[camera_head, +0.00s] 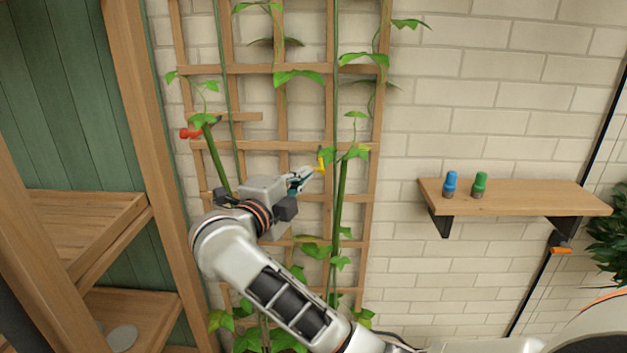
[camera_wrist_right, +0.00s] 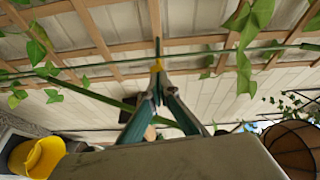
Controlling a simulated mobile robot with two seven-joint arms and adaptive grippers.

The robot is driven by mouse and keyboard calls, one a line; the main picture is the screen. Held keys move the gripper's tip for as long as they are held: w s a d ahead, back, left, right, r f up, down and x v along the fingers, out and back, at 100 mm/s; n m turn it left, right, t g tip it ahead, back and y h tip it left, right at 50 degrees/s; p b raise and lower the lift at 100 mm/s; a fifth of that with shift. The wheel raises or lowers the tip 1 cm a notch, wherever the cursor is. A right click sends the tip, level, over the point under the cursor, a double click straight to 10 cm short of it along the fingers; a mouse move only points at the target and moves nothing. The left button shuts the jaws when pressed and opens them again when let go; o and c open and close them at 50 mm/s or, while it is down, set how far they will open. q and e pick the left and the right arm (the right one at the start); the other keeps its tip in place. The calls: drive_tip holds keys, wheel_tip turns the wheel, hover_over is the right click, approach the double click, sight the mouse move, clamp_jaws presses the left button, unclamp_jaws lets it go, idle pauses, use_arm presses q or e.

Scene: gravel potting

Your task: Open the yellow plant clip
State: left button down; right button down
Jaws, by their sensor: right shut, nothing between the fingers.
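The yellow plant clip (camera_head: 321,163) is small and sits at the trellis, just left of a thick green stem (camera_head: 341,195). In the right wrist view the yellow clip (camera_wrist_right: 157,66) shows right at the fingertips. My right gripper (camera_head: 310,172) reaches up from below left, its teal fingers converged and shut with nothing between them. Its tips (camera_wrist_right: 159,78) are at the clip's near side; I cannot tell whether they touch. Whether the clip is open or closed is too small to tell. My left gripper is out of view.
The wooden trellis (camera_head: 280,69) carries vines and stands against a brick wall. A red clip (camera_head: 190,133) is at its left. Wooden shelving (camera_head: 135,120) stands close on the left.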

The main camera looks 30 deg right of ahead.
drive_tip(key=shift+w+a+f+p, duration=0.1)
drive_tip(key=shift+w+a+p, duration=0.4)
drive_tip(key=shift+w, duration=0.3)
